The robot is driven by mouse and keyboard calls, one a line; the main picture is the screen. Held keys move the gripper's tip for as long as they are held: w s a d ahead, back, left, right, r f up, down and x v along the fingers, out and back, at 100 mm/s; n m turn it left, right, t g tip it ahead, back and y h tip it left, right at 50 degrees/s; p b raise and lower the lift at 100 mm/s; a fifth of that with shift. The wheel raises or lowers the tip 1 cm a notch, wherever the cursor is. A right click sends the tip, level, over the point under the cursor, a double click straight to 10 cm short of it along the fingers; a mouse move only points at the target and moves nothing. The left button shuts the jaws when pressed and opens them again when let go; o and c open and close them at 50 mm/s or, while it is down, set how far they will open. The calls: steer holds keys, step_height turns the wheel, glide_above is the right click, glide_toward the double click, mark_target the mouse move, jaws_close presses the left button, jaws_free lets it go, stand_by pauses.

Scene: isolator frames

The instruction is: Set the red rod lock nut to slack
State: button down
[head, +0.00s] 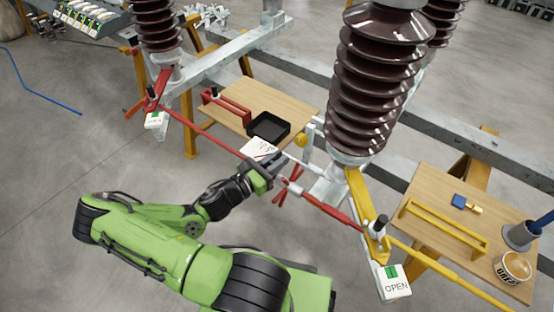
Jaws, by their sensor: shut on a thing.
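The red rod (205,132) slants from the red lever at the upper left down to the yellow lever arm near the middle insulator. A fitting with red crossed bars (284,194) sits along its middle, beside my gripper. My gripper (276,165) is shut at this fitting, on what looks like the red rod lock nut. Its fingers and wrist hide most of the nut, so I cannot tell how the nut is turned.
A wooden table (290,99) behind holds a black tray (268,126), a red handle frame (228,107) and a white paper. Brown insulators (372,85) stand close by. OPEN signs (394,284) hang at the levers. Another wooden table (433,187) stands right. Floor at left is mostly clear.

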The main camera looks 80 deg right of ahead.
steer(key=shift+a+f+b, duration=0.1)
steer(key=shift+b, duration=0.3)
steer(key=g+h+b, duration=0.1)
steer(key=b, duration=0.1)
steer(key=a+g+h+b, duration=0.1)
steer(key=h+b, duration=0.1)
steer(key=shift+w+a+m, duration=0.3)
steer(key=shift+w+m, duration=0.1)
steer(key=g+h+b, duration=0.1)
steer(key=a+m+g+h+b, duration=0.1)
steer(key=g+b, duration=0.1)
steer(key=a+m+g+h+b, duration=0.1)
steer(key=b, duration=0.1)
steer(key=shift+w+f, duration=0.1)
steer(key=shift+w, duration=0.3)
steer(key=shift+g, duration=0.3)
steer(key=c, duration=1.1)
jaws_free()
steer(key=shift+a, duration=0.1)
steer(key=shift+c, duration=0.2)
steer(key=b+v, duration=0.1)
steer(key=v, duration=1.4)
steer(key=shift+a+f, duration=0.15)
steer(key=shift+f, duration=0.2)
